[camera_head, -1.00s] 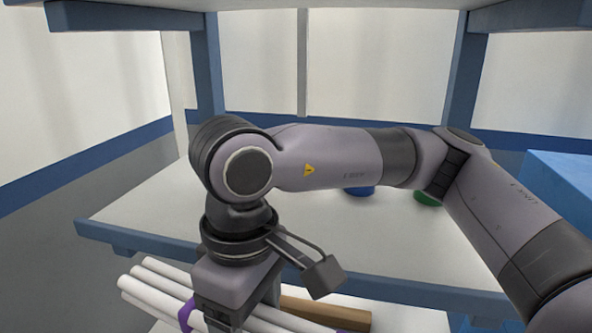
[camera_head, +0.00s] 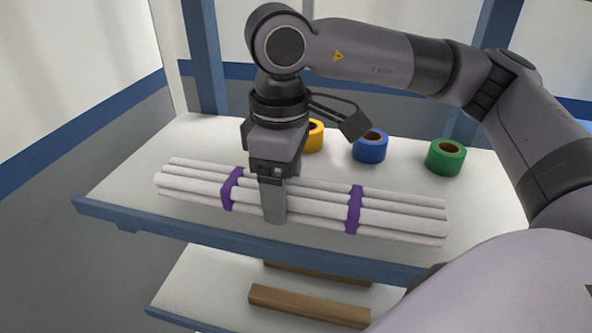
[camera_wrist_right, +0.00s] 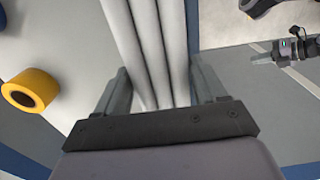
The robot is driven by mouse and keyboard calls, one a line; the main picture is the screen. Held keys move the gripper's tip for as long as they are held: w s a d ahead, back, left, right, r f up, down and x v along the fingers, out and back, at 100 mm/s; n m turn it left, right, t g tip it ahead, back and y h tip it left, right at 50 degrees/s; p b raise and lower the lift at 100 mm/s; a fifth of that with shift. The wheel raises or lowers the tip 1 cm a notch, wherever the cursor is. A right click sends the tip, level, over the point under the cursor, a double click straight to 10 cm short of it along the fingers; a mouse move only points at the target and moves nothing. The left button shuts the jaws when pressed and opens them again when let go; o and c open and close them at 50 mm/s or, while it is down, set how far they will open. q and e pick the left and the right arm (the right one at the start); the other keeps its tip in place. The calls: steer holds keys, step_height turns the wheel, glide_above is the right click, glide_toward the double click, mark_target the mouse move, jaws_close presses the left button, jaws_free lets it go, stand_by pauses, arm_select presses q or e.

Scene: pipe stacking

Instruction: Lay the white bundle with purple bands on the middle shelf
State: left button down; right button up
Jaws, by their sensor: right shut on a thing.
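The white bundle with purple bands (camera_head: 310,206) lies level across the front part of the middle shelf (camera_head: 475,200) in the head view. My right gripper (camera_head: 274,212) comes down from above and is shut on the bundle between its two purple bands. The right wrist view shows the white pipes (camera_wrist_right: 122,38) between the fingers of my right gripper (camera_wrist_right: 162,88). I cannot tell whether the bundle touches the shelf or hangs just above it. A dark gripper-like part, seemingly my left gripper (camera_wrist_right: 282,54), shows at the right of the wrist view; its jaws are unclear.
Yellow (camera_head: 314,135), blue (camera_head: 370,146) and green (camera_head: 446,157) tape rolls stand behind the bundle. The lower shelf (camera_head: 200,290) holds brown bars (camera_head: 308,306). Blue posts (camera_head: 204,60) rise at the back. Bare shelf shows left of the bundle.

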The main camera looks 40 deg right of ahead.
mark_target(295, 178)
steer(key=w+d, duration=0.3)
steer(key=d, duration=0.1)
steer(key=shift+w, duration=0.2)
steer(key=f, duration=0.2)
steer(key=w+d+f, duration=0.1)
steer(key=shift+p, duration=0.35)
steer(key=shift+f, duration=0.25)
steer(key=shift+f, duration=0.2)
steer(key=o, duration=1.3)
steer(key=shift+s, duration=0.1)
steer(key=shift+r, duration=0.1)
step_height(295, 178, up, 8)
steer(key=shift+f, duration=0.15)
